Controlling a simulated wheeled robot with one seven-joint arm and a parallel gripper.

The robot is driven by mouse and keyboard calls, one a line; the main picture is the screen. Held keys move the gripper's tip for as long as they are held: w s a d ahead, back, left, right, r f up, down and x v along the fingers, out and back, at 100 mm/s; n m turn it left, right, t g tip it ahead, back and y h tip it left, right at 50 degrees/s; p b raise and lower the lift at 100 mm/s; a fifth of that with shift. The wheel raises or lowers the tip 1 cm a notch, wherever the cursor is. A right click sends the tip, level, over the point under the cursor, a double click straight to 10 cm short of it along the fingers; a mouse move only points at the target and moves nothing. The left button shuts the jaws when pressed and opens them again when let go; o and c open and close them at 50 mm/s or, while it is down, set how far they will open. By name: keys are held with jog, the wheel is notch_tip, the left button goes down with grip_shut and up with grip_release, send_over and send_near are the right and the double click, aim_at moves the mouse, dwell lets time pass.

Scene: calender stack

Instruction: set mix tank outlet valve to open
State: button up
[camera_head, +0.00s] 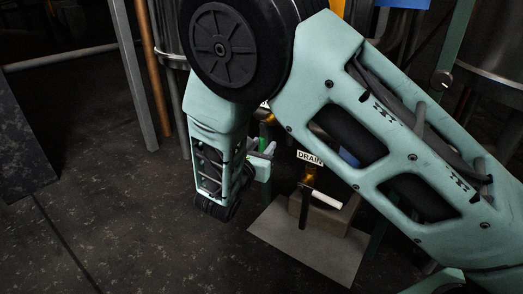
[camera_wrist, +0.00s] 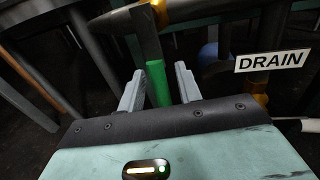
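A green lever handle (camera_wrist: 158,84) is in the middle of the wrist view, just below a dark bar and a yellow-orange valve part (camera_wrist: 158,14). No label naming it as the mix tank outlet valve is readable. My gripper (camera_wrist: 158,76) is open, with one grey finger on each side of the green handle. Small gaps show between the handle and the fingers, so it does not look gripped. In the head view my gripper (camera_head: 262,148) is partly hidden behind my arm, and only a bit of the green handle (camera_head: 264,131) shows.
A DRAIN sign (camera_wrist: 272,60) hangs right of my gripper. Below it in the head view is a brass drain valve (camera_head: 309,174) with a white handle (camera_head: 327,200). A brown pipe (camera_head: 150,70) and a grey post (camera_head: 133,75) stand left. Open dark floor (camera_head: 100,200) lies at left.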

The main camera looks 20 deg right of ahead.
grip_shut()
jog(key=shift+s+r+p, duration=0.1)
jog(key=shift+r+p, duration=0.05)
jog(key=shift+p, duration=0.45)
jog(key=shift+d+r+n+p, duration=0.1)
jog(key=shift+n+p, duration=0.3)
jog(key=shift+p, duration=0.2)
jog(key=s+d+r+n+g+p, duration=0.3)
jog(key=n+p, duration=1.2)
jog(key=p, duration=1.5)
jog(key=shift+s+d+r+g+h, duration=0.25)
jog(key=shift+s+r+g, duration=0.25)
jog(key=shift+s+r, duration=0.65)
jog(key=shift+w+r, duration=0.15)
jog(key=shift+w, duration=0.05)
